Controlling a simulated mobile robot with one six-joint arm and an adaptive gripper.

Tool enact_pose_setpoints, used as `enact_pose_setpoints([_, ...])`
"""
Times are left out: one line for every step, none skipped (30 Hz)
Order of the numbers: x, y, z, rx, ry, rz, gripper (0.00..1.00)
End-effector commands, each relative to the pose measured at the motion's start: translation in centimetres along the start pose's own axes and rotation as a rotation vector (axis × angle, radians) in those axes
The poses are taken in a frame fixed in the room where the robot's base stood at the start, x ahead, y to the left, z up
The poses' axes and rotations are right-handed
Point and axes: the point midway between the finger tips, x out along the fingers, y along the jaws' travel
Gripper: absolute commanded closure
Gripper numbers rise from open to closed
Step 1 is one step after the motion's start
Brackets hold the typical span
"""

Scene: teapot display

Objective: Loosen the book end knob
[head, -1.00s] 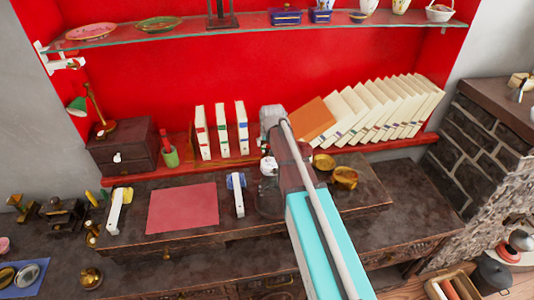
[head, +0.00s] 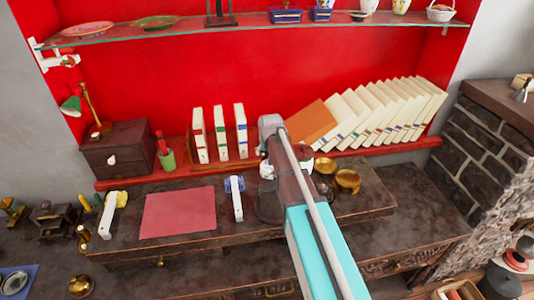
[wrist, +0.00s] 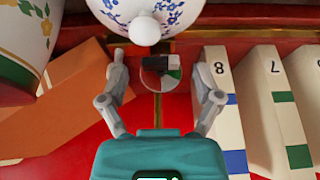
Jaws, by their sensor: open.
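In the wrist view, a small black-and-grey piece (wrist: 154,63), which looks like the book end knob, sits over a round white-and-green disc. A thin brass bar (wrist: 158,106) runs below it. My gripper (wrist: 160,66) is open, with one finger on each side of the piece and gaps visible on both sides. I cannot tell how far its tips are from the piece in depth. In the head view my arm reaches the shelf beside the orange book (head: 312,121) and hides the knob and the gripper's fingers.
A blue-and-white porcelain pot (wrist: 164,12) with a white lid knob is close to the fingers. The orange book (wrist: 50,112) leans at left in the wrist view; numbered white books (wrist: 222,98) stand at right. The red sheet (head: 178,212) lies on the desk.

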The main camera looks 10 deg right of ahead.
Motion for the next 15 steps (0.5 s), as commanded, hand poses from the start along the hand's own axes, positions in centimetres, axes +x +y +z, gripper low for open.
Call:
enact_pose_setpoints([-0.01,-0.02,-0.01,0.0,0.0,0.0,0.17])
enact_pose_setpoints([-0.02,-0.02,0.0,0.0,0.0,0.0,0.17])
enact_pose_setpoints([-0.02,-0.03,0.0,0.0,0.0,0.0,0.17])
enact_pose_setpoints([-0.02,-0.03,0.0,0.0,0.0,0.0,0.17])
enact_pose_setpoints([-0.02,-0.04,0.0,0.0,0.0,0.0,0.17])
enact_pose_setpoints([-0.03,-0.04,0.0,0.0,0.0,0.0,0.19])
enact_pose_setpoints([-0.03,-0.04,0.0,0.0,0.0,0.0,0.25])
enact_pose_setpoints([-0.03,-0.05,0.0,-0.001,0.0,0.0,0.3])
enact_pose_setpoints([-0.02,-0.05,0.0,-0.001,0.0,0.0,0.38])
enact_pose_setpoints([-0.02,-0.05,0.0,-0.001,0.0,0.0,0.43])
enact_pose_setpoints([-0.02,-0.06,0.0,-0.001,0.0,0.0,0.49])
enact_pose_setpoints([-0.02,-0.06,0.0,-0.001,0.0,0.0,0.56])
enact_pose_setpoints([-0.02,-0.07,0.0,-0.001,0.0,0.0,0.62])
enact_pose_setpoints([-0.02,-0.07,0.0,-0.001,0.0,0.0,0.67])
enact_pose_setpoints([-0.02,-0.07,0.0,-0.001,0.0,0.0,0.75])
